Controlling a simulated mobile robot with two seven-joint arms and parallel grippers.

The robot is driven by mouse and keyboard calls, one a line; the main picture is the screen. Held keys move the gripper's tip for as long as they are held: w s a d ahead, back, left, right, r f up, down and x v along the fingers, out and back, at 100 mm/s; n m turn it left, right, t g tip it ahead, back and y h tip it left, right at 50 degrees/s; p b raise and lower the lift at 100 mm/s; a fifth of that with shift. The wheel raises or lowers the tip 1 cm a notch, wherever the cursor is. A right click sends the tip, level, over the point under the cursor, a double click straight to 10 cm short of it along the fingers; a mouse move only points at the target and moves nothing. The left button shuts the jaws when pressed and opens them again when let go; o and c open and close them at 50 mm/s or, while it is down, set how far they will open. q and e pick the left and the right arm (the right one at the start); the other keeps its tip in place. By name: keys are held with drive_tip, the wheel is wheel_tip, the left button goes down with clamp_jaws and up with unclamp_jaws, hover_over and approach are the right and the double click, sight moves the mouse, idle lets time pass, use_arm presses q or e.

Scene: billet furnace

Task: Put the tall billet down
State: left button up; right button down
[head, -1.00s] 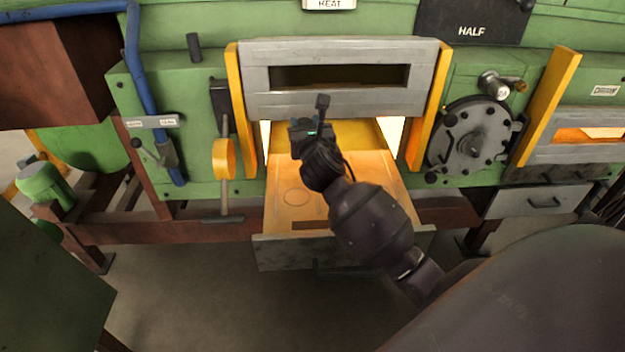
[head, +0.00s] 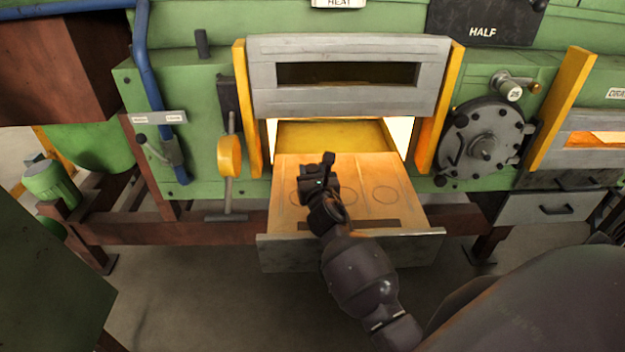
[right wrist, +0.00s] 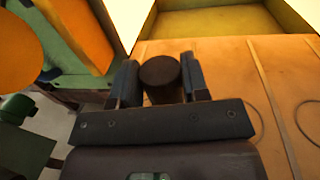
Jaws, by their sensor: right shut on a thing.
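The tall billet (right wrist: 160,71) shows in the right wrist view as a dark round end with a little of its side below it. My right gripper (right wrist: 160,84) is shut on it, one finger on each side. In the head view my right gripper (head: 319,170) is above the left part of the pulled-out hearth plate (head: 402,212), and hides the billet. The plate has marked circles on it. I cannot tell whether the billet's lower end touches the plate. My left gripper is not in view.
The raised grey furnace door (head: 350,102) hangs above the glowing opening behind the plate. Yellow guide bars stand on both sides of it. A yellow-handled lever (head: 231,157) is at the left. The middle and right of the plate are bare.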

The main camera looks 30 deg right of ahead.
drive_tip(key=shift+w+f, duration=0.1)
drive_tip(key=shift+f, duration=0.7)
use_arm(q)
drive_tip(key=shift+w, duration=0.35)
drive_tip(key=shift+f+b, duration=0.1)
drive_tip(key=shift+b, duration=0.2)
use_arm(e)
drive_tip(key=shift+f, duration=0.1)
drive_tip(key=c, duration=0.7)
unclamp_jaws()
drive_tip(key=shift+f, duration=0.1)
drive_tip(key=shift+o, duration=0.4)
drive_tip(key=shift+r, duration=0.2)
drive_tip(key=v, duration=1.2)
drive_tip(key=shift+a+f, duration=0.1)
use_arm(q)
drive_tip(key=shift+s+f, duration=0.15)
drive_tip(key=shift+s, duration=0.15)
